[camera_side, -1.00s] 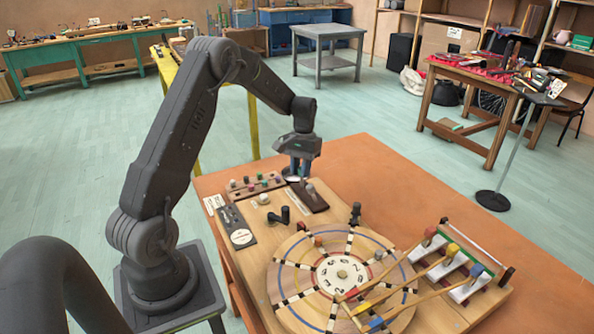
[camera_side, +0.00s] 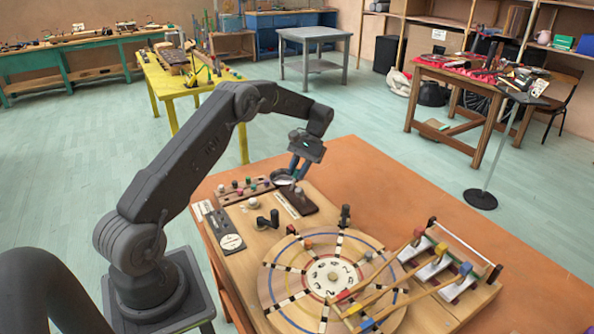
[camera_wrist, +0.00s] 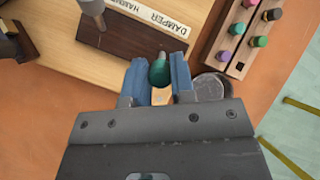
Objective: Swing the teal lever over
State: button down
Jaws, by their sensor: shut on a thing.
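The teal lever's rounded knob (camera_wrist: 159,73) sits between the two blue fingers of my gripper (camera_wrist: 160,80) in the wrist view. The fingers are shut on it. In the side view my gripper (camera_side: 297,168) is tilted, its fingers pointing down and to the left at the far end of a dark brown plate (camera_side: 303,206). The teal knob is hidden there by the fingers. In the wrist view the plate (camera_wrist: 120,42) lies beside the knob, along a label strip reading DAMPER (camera_wrist: 165,20).
A second lever with a grey knob (camera_wrist: 92,6) stands on the same plate. A round metal piece (camera_wrist: 212,87) lies right beside the fingers. A strip of coloured pegs (camera_side: 245,188) is close by. The large wooden wheel (camera_side: 285,300) and wooden hammers (camera_side: 418,242) are nearer the front.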

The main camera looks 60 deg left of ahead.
jog(key=shift+w, duration=0.1)
jog(key=c, duration=1)
grip_release()
jog(key=shift+o, duration=0.2)
jog(key=shift+w+a+r, duration=0.1)
jog(key=shift+w+r, duration=0.15)
jog(key=shift+r, duration=0.1)
notch_tip(320, 180, up, 9)
jog(key=w, duration=0.1)
jog(key=shift+a+f, duration=0.15)
